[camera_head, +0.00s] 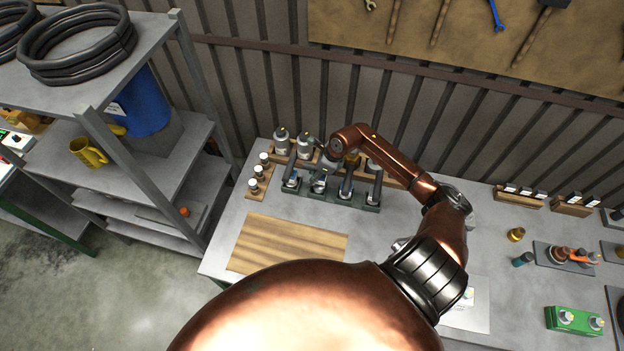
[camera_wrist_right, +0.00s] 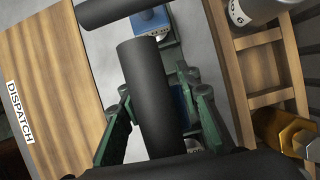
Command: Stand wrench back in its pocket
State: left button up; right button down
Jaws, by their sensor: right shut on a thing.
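The wrench shows in the right wrist view as a thick black handle (camera_wrist_right: 150,95) between the green fingers of my right gripper (camera_wrist_right: 155,110). The gripper is shut on it. In the head view my right gripper (camera_head: 324,165) is low over the dark green rack (camera_head: 331,197), at its second place from the left. Other black handles (camera_head: 346,181) stand in the rack on both sides. The wrench's lower end and how deep it sits in its pocket are hidden. My left gripper is not in view.
A wooden holder with bottles (camera_head: 281,140) stands close behind the rack. Small white-capped bottles (camera_head: 260,172) stand at its left. The wooden dispatch mat (camera_head: 287,246) lies clear in front. A metal shelf (camera_head: 150,160) stands left of the table.

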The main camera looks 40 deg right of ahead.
jog(key=f, duration=0.1)
jog(key=w+f+p, duration=0.1)
jog(key=f, duration=0.1)
jog(key=shift+d+f, duration=0.1)
jog(key=shift+f, duration=0.4)
jog(key=shift+f, duration=0.2)
jog(key=c, duration=1.4)
grip_release()
jog(key=shift+s, duration=0.1)
jog(key=shift+c, duration=0.2)
jog(key=shift+r, duration=0.15)
jog(key=shift+d+r, duration=0.15)
jog(key=shift+r, duration=0.15)
jog(key=b+v, duration=0.2)
jog(key=v, duration=0.9)
jog(key=shift+s+r, duration=0.15)
jog(key=shift+r, duration=0.05)
